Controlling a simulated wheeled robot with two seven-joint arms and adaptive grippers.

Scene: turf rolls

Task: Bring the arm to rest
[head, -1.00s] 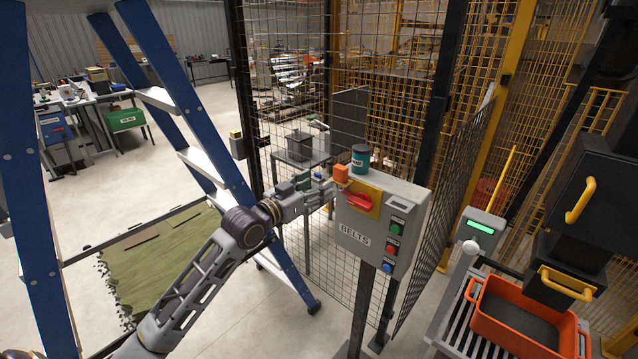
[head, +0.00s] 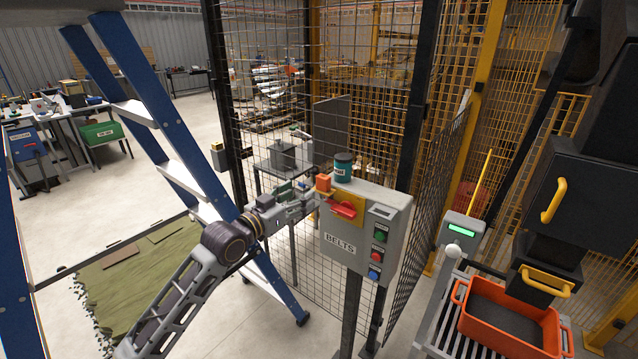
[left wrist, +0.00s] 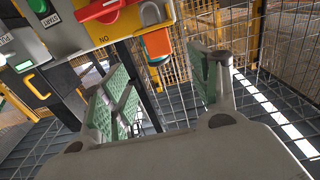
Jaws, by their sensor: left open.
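My left arm comes in from the lower left in the head view. Its gripper (head: 312,197) is just left of the grey BELTS control box (head: 348,252), near an orange block (head: 323,183) at the box's upper left corner. In the left wrist view the two green-padded fingers (left wrist: 165,95) stand apart with nothing between them. The box's red switch handle (left wrist: 102,8) and the orange block (left wrist: 157,45) lie beyond the fingers there. My right gripper is in neither view.
A blue stepladder (head: 165,135) stands at left, close to my arm. A mesh fence (head: 270,110) rises behind the box. A teal-and-black canister (head: 343,167) stands on the box. An orange bin (head: 510,320) sits at lower right. Green turf (head: 145,275) lies at lower left.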

